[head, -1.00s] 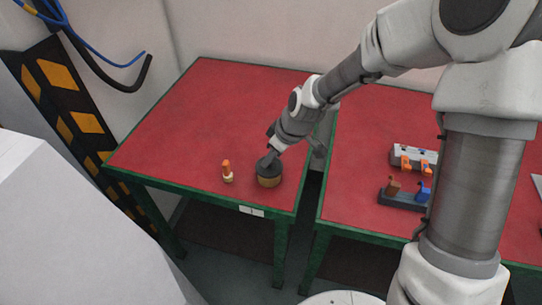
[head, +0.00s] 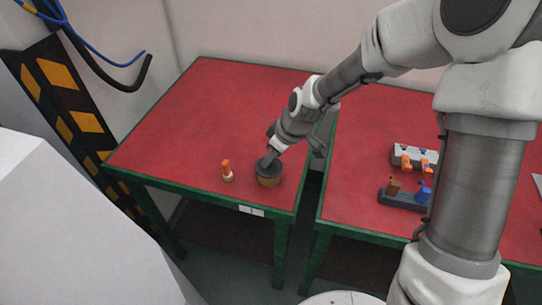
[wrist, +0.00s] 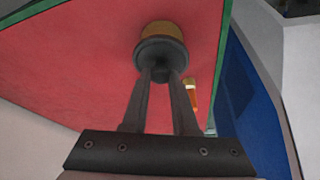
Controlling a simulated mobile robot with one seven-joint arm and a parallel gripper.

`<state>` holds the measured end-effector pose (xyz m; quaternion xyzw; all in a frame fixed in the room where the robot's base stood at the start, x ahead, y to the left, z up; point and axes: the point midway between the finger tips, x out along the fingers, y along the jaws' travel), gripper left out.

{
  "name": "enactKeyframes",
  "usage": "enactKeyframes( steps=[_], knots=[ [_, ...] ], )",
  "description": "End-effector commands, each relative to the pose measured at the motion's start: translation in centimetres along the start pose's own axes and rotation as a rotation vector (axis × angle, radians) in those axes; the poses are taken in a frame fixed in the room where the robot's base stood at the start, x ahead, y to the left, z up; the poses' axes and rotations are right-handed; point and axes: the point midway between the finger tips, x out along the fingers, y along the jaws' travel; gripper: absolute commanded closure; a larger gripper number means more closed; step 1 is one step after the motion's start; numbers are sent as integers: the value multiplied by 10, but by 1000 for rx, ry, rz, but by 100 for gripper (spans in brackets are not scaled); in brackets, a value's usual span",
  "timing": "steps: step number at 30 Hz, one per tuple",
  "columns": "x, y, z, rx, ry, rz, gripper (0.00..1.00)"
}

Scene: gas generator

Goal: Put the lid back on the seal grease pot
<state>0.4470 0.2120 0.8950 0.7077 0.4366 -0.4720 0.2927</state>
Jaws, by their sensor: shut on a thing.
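The seal grease pot (head: 269,181) is a short tan-brown round pot on the red table near its front right corner. It also shows in the wrist view (wrist: 163,29). The dark grey lid (wrist: 161,54) is at the pot's mouth and hides the opening; it also shows in the head view (head: 264,170). I cannot tell whether it is fully seated or just above the rim. My gripper (wrist: 160,75) is shut on the lid's knob, its fingers reaching down from the upper right in the head view (head: 270,158).
A small orange-topped item with a pale base (head: 227,171) stands just left of the pot, brush-like in the wrist view (wrist: 191,95). A second red table (head: 360,190), right across a narrow gap, carries racks (head: 404,200) of small parts. The left table's back is clear.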

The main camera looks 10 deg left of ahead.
Motion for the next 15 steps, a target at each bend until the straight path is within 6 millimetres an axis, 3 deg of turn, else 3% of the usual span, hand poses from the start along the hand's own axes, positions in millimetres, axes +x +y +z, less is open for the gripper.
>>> enactKeyframes(
  steps=[13, 14, 15],
  knots=[
    [0, 0, 0, 0, 0, 0, 100],
    [0, 0, 0, 0, 0, 0, 71],
    [0, 0, 0, 0, 0, 0, 64]
  ],
)
